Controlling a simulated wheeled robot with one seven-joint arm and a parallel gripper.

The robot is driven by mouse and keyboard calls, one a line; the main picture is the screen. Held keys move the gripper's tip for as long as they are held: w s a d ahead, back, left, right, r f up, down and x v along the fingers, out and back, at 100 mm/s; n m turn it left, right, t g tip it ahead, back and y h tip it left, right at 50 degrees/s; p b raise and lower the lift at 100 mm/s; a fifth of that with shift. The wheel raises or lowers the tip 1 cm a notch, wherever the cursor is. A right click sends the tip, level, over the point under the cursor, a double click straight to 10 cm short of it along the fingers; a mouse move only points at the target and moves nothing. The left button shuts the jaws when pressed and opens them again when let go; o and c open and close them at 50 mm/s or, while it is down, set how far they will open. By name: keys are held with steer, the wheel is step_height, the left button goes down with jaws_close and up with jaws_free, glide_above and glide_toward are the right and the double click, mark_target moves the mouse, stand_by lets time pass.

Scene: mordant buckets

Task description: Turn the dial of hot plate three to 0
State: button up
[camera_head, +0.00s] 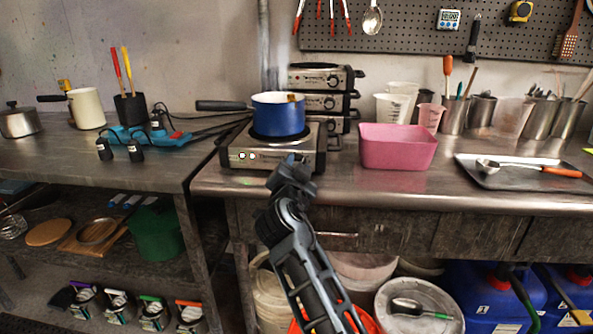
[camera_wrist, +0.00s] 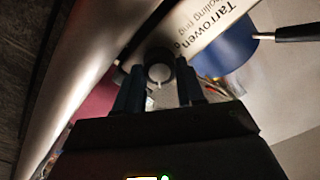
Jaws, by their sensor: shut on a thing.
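A hot plate (camera_head: 238,157) with a steel front stands near the front edge of the steel counter, a blue pot (camera_head: 278,116) on top. My gripper (camera_head: 293,166) is at the right part of its front and hides the dial in the head view. In the wrist view a round dark dial (camera_wrist: 159,72) with a pale face and a small white mark sits between the two fingers of my gripper (camera_wrist: 158,88), which are shut on it. The hot plate's panel (camera_wrist: 212,22) carries the print "Tarrowen". I cannot read the dial's setting or a plate number.
Several more hot plates (camera_head: 322,79) are stacked behind. The pot's dark handle (camera_head: 221,106) sticks out left. A pink tub (camera_head: 397,147) stands to the right, with a tray (camera_head: 530,176) farther right.

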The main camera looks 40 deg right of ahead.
steer(key=n+b, duration=0.1)
steer(key=n, duration=0.2)
steer(key=shift+f, duration=0.1)
steer(key=n, duration=0.7)
steer(key=shift+n+p, duration=0.3)
steer(key=shift+p, duration=0.05)
steer(key=n+p, duration=0.1)
steer(key=n, duration=0.3)
steer(key=shift+w+n+p, duration=0.1)
steer(key=shift+n+p, duration=0.2)
steer(key=shift+p, duration=0.1)
steer(key=n+p, duration=0.3)
steer(key=n, duration=0.3)
steer(key=shift+a+p, duration=0.1)
steer(key=shift+p, duration=0.2)
steer(key=n+p, duration=0.3)
steer(key=n, duration=0.3)
steer(key=shift+f+p, duration=0.1)
steer(key=shift+p, duration=0.2)
steer(key=o, duration=1)
steer(key=shift+o, duration=0.2)
